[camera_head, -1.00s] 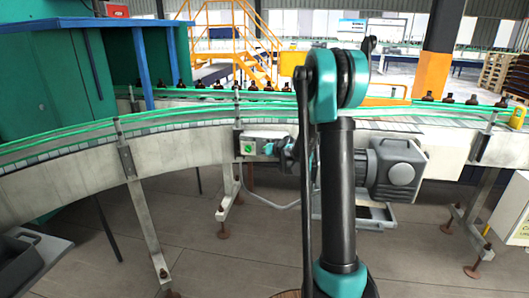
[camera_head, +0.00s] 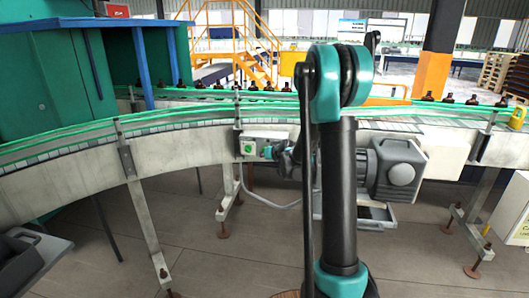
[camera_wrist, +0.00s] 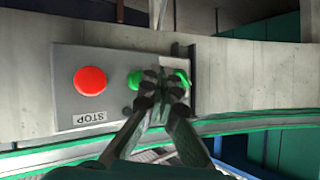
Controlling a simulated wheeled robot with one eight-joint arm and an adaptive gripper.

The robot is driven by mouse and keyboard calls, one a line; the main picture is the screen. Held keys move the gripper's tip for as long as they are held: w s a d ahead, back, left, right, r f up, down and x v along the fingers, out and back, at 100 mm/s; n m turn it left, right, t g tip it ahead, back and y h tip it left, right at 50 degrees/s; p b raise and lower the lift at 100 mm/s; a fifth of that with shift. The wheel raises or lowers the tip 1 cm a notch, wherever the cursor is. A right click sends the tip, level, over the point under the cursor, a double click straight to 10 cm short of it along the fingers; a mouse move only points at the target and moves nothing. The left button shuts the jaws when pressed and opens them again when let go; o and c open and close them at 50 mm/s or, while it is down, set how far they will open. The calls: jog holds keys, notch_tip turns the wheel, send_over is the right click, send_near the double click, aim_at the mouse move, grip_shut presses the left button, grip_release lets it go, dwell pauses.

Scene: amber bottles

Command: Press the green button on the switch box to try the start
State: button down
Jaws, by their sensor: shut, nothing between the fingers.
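The grey switch box (camera_wrist: 67,108) fills the middle of the wrist view, with a red button (camera_wrist: 90,80) and an upside-down STOP label at its left. Green shows on both sides of my fingertips at the box's right; I take it as the green button (camera_wrist: 133,80), its middle hidden by the fingers. My gripper (camera_wrist: 164,85) is shut and empty, its tips in front of the green. I cannot tell whether they touch it. In the head view the switch box (camera_head: 259,136) is small on the conveyor's side, with my gripper (camera_head: 268,152) close at its right.
The curved conveyor (camera_head: 65,180) with green rails runs behind the box and carries brown bottles (camera_head: 253,87). A grey motor (camera_head: 399,170) sits right of the box, partly behind my arm. Open floor lies below the conveyor.

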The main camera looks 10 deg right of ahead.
jog(key=shift+s+a, duration=0.3)
jog(key=shift+s, duration=0.6)
jog(key=shift+s+a, duration=0.25)
jog(key=shift+s, duration=0.65)
jog(key=s+d+f+g+h, duration=0.1)
jog(key=s+d+f+g, duration=0.1)
jog(key=s, duration=1.1)
jog(key=s+d+f+g+h, duration=0.1)
jog(key=s+d+f+g, duration=0.1)
jog(key=s, duration=1.1)
jog(key=s+d+f+m+g+h, duration=0.1)
jog(key=s+d+f+g+h, duration=0.1)
jog(key=s, duration=1.2)
notch_tip(320, 180, down, 2)
jog(key=shift+d+g, duration=0.45)
jog(key=shift+g, duration=0.35)
